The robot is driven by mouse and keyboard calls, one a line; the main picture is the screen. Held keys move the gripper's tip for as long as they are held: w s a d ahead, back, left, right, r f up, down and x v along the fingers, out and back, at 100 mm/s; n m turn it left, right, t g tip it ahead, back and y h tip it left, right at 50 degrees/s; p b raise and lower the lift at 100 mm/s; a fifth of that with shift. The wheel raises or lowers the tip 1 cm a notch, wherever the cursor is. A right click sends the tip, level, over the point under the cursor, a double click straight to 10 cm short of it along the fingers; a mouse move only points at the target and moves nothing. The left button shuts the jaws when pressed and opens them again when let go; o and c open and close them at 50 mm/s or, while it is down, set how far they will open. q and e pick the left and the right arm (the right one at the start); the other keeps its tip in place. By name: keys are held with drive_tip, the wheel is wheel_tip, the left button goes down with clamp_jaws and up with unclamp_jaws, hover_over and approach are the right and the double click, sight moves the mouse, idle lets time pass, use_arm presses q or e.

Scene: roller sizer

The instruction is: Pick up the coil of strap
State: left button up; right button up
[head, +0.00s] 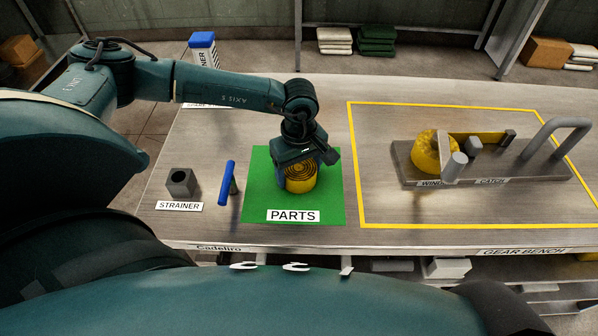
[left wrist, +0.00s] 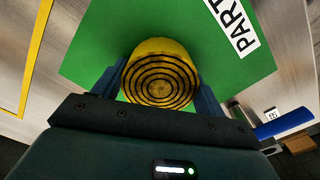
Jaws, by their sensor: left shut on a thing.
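The coil of strap (head: 301,180) is a yellow roll with dark spiral rings on its top. It stands on the green PARTS mat (head: 262,198) on the bench. In the left wrist view the coil (left wrist: 160,80) sits between the two fingers of my left gripper (left wrist: 160,88), one on each side. My left gripper (head: 301,165) is shut on the coil from above. Whether the coil touches the mat or is just above it, I cannot tell. My right gripper is not in view.
A blue-handled tool (head: 227,183) and a grey block (head: 181,183) by the STRAINER label stand left of the mat. On the right, inside a yellow outline, a grey fixture (head: 500,165) carries a yellow roll (head: 430,153) and a raised handle. Bench between is clear.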

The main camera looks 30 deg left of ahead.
use_arm(q)
drive_tip(key=shift+c, duration=1.4)
drive_tip(key=shift+r, duration=0.15)
